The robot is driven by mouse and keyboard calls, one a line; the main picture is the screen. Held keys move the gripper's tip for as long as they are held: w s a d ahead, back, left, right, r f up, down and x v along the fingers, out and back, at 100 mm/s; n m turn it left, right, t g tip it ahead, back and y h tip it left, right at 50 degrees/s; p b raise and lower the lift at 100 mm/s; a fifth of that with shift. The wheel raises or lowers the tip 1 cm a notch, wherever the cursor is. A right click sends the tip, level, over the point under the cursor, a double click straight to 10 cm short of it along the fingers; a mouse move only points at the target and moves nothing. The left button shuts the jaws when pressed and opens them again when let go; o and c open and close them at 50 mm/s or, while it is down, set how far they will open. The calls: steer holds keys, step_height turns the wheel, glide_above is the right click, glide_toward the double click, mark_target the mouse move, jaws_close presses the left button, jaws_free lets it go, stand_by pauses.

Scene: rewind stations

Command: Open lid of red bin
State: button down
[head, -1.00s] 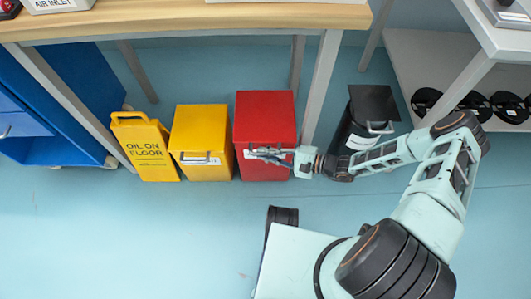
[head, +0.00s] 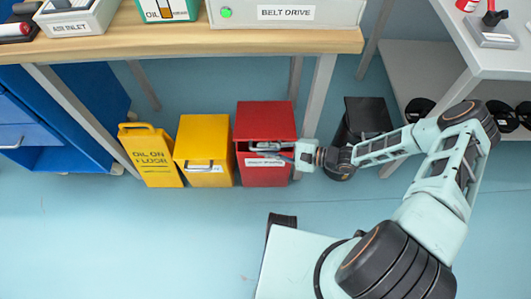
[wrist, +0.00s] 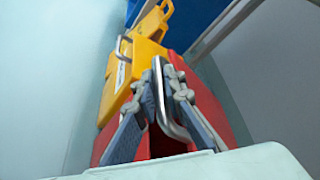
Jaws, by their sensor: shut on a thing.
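The red bin (head: 262,174) stands on the floor under the table edge, with a label on its front. Its red lid (head: 266,118) is tilted up a little at the front, and a dark gap shows beneath its front edge. My gripper (head: 262,150) reaches in from the right at the bin's front. In the wrist view my gripper (wrist: 163,85) is shut on the lid's silver bar handle (wrist: 167,112), which lies between the two fingers. The red bin (wrist: 208,104) shows behind the fingers. The bin's inside is mostly hidden.
A yellow bin (head: 203,145) with its lid down stands close left of the red bin, then a yellow floor sign (head: 150,155). A black bin (head: 362,120) stands to the right past a table leg (head: 319,95). The floor (head: 120,240) in front is clear.

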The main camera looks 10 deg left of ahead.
steer(key=w+r+p, duration=0.1)
steer(key=r, duration=0.1)
steer(key=w+r+p, duration=0.1)
steer(key=r, duration=0.2)
steer(key=w+r+p, duration=0.1)
steer(key=w+r, duration=0.1)
steer(key=r, duration=0.1)
steer(key=shift+a+r, duration=0.1)
steer(key=shift+a, duration=0.3)
steer(key=shift+w+a+r, duration=0.1)
steer(key=shift+w+r, duration=0.3)
steer(key=shift+r, duration=0.05)
steer(key=c, duration=2)
jaws_free()
steer(key=shift+s, duration=0.1)
steer(key=v, duration=1.2)
